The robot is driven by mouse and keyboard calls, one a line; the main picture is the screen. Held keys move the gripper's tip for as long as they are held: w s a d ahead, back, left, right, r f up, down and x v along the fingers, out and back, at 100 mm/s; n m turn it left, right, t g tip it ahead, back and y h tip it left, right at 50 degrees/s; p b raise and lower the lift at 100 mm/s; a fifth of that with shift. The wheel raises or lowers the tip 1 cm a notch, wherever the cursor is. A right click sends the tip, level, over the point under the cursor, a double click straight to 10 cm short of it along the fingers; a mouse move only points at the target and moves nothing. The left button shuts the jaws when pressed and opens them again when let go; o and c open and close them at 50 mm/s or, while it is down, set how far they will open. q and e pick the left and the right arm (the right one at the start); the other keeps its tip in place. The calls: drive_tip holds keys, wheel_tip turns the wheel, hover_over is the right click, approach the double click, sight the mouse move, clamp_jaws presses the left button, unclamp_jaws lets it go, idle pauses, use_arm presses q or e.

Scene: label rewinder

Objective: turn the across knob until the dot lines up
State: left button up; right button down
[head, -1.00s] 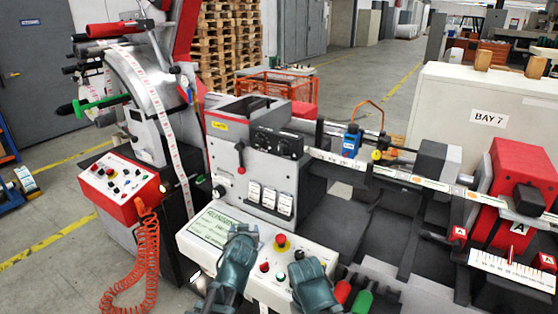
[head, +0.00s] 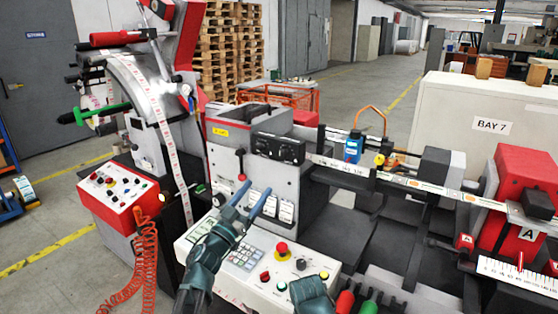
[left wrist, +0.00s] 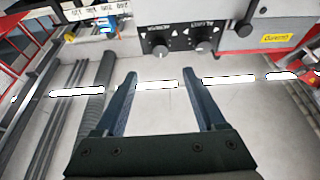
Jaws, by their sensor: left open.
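A black panel (head: 279,147) on the front of the grey machine carries two dark round knobs. In the left wrist view the two knobs, a left one (left wrist: 160,51) and a right one (left wrist: 203,48), sit side by side. The panel's lettering is too small to read, so I cannot tell which is the across knob or see its dot. My left gripper (head: 256,190) is open and empty, below and in front of the panel. In the left wrist view its fingertips (left wrist: 160,78) lie below the knobs, apart from them. My right gripper (head: 312,296) is low; its fingers are hidden.
A red-tipped lever (head: 241,165) stands left of the panel. Below is a control board with a red stop button (head: 281,249). A label strip (head: 400,181) runs right, past a blue block (head: 353,147). White tags (head: 286,211) hang under the panel.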

sight(280, 158)
use_arm(q)
drive_tip(key=p+x, duration=0.4)
drive_tip(key=x, duration=0.9)
drive_tip(key=shift+w+d+p, duration=0.1)
drive_tip(key=shift+w+p, duration=0.1)
drive_tip(key=shift+p, duration=0.2)
clamp_jaws()
